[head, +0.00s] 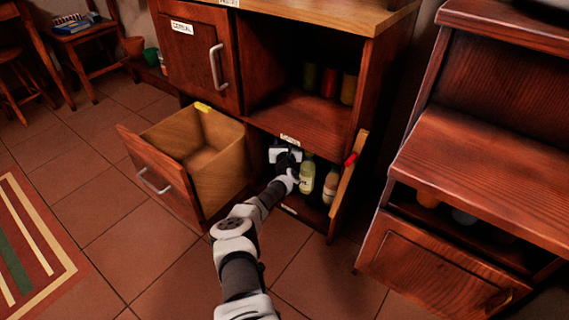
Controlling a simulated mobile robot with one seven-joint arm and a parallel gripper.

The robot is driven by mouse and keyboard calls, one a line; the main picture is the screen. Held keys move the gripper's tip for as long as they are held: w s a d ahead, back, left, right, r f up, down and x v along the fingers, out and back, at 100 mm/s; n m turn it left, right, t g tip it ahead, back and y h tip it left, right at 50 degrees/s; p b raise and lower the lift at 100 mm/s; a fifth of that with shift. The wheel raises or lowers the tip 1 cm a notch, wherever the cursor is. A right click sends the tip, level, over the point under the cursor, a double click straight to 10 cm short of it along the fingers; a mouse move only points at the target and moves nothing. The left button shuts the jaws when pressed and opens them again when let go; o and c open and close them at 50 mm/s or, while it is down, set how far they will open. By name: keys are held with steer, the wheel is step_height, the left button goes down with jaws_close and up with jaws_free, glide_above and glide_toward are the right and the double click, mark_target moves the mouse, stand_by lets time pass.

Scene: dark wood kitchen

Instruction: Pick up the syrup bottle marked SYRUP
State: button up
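Two bottles stand in the lower open compartment of the cabinet. One is a pale yellow-green bottle (307,177) with a light label, and to its right is a tan bottle (330,185). The lettering is too small to read, so I cannot tell which is marked SYRUP. My gripper (290,160) reaches into this compartment, just left of the yellow-green bottle. It is dark and partly hidden by my own wrist; its fingers cannot be made out.
The compartment's door (345,190) stands open on the right, with a red item at its top edge. A pulled-out drawer (160,180) is on the left. Several jars stand on the shelf above (300,118). Another wooden cabinet (470,180) is at the right.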

jaws_close()
steer(key=shift+r, duration=0.2)
stand_by(0.3)
